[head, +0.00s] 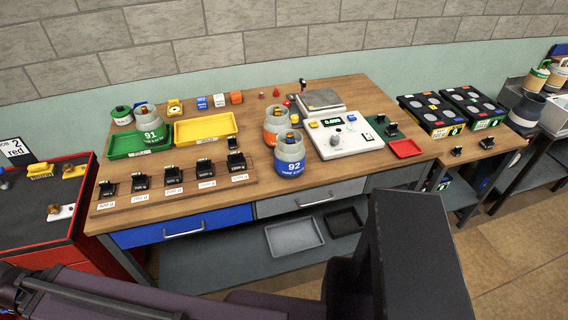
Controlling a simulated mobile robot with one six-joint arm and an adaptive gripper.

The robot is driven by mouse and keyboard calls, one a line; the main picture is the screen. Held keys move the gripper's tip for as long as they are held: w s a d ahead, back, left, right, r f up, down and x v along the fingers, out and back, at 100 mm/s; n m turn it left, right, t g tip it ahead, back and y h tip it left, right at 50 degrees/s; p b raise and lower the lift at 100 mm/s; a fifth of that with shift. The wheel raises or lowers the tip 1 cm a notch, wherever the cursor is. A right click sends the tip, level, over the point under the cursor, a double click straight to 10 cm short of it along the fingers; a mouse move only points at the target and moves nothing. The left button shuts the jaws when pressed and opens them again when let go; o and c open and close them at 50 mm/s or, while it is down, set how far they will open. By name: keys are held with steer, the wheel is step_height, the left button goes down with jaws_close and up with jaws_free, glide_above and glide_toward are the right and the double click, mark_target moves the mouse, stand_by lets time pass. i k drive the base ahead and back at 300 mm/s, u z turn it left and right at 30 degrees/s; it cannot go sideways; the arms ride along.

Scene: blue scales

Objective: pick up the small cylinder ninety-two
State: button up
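The small cylinder ninety-two (290,168) stands upright near the front edge of the wooden bench, right of its middle. It has a grey body, a blue band marked 92 and a brass-coloured valve on top. It partly hides an orange-banded cylinder (271,127) behind it. A green-banded cylinder marked 91 (150,133) stands at the left of the bench. My gripper is not in view, so I cannot see its state; dark parts at the bottom look like my own arm.
A white scale with a display (345,136) stands just right of cylinder ninety-two. A wooden strip of black weights (172,192) lies to its left. Green (118,147) and yellow (206,128) trays sit behind. Bare wood (335,173) shows along the front edge.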

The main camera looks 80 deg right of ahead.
mark_target(289, 151)
steer(key=u, duration=0.2)
steer(key=k, duration=1.75)
steer(key=z, duration=2.3)
